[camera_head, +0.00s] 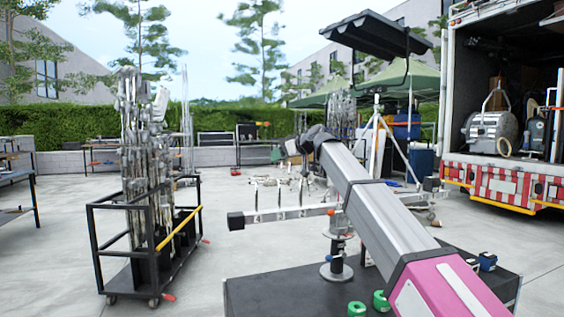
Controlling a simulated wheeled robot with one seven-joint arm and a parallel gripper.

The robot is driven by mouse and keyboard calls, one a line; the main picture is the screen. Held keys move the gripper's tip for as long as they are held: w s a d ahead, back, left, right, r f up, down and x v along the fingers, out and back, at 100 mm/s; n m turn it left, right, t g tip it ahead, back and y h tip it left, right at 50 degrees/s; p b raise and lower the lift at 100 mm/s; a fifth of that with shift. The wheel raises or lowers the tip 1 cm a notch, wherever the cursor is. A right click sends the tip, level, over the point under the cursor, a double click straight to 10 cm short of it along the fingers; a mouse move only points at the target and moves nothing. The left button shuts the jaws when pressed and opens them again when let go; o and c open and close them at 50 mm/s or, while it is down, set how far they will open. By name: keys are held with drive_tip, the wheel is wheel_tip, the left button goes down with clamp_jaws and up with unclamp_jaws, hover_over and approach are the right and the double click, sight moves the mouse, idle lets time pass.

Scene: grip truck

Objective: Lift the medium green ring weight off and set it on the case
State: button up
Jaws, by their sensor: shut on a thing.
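A green ring weight (357,308) lies on the black case (262,294) at the bottom middle. Another green ring weight (381,299) lies beside it, partly behind my arm. I cannot tell which of them is the medium one. A silver post stand (336,271) rises from the case. It carries a long silver crossbar (285,214) with a black end block. My silver and pink arm crosses above the case and in front of part of the crossbar. The arm's far end is dark. I cannot make out my gripper's fingers or anything between them there.
A black cart (153,206) loaded with metal stands is at the left. Small blue items (487,261) sit at the case's right. An open truck (508,176) is at the right. Tables and more stands are behind. Bare pavement lies between the cart and the case.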

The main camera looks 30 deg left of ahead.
wheel_tip(320, 180, up, 12)
drive_tip(key=shift+r, duration=0.25)
idle(1.9)
